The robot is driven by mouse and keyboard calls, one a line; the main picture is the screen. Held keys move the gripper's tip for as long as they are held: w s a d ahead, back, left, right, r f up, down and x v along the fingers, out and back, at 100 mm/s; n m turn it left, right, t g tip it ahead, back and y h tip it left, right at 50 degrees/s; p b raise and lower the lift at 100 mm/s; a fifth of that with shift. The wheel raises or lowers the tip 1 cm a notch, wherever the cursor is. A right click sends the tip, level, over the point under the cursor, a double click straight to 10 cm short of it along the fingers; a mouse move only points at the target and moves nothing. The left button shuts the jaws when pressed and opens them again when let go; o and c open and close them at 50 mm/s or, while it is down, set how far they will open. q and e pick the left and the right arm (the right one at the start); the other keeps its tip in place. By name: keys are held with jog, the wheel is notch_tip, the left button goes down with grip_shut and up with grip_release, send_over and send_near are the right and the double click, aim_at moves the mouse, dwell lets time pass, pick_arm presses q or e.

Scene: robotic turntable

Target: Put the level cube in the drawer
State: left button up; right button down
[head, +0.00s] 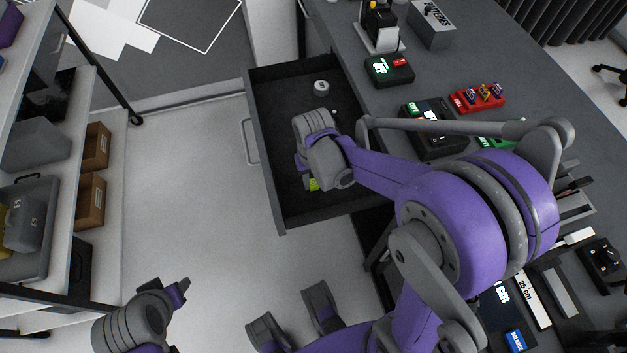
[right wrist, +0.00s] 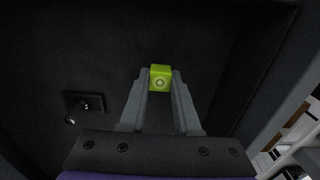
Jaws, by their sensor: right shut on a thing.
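The level cube is small and yellow-green with a round bubble mark on its face. It shows between the fingertips of my right gripper in the right wrist view (right wrist: 160,78). In the head view the cube (head: 314,184) is partly hidden below my right gripper (head: 311,178). That gripper is shut on the cube and is over the open drawer (head: 283,215), inside its outline. The cube's height above the drawer floor is hard to tell. My left gripper (head: 181,290) is at the lower left, away from the drawer, and its jaw opening is unclear.
A round white-topped item (head: 321,87) lies at the drawer's far end. The grey desk (head: 465,60) beside the drawer holds a red battery tray (head: 478,98), a grey box (head: 431,24) and several tools. Shelves with brown bins (head: 91,200) stand left; floor between is clear.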

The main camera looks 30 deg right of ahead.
aim_at(313, 182)
jog(key=shift+f, duration=0.35)
jog(key=shift+f, duration=0.15)
jog(key=c, duration=0.6)
grip_release()
jog(key=shift+r, duration=0.3)
notch_tip(313, 182, up, 12)
jog(key=shift+f+p, duration=0.1)
jog(key=shift+p, duration=0.9)
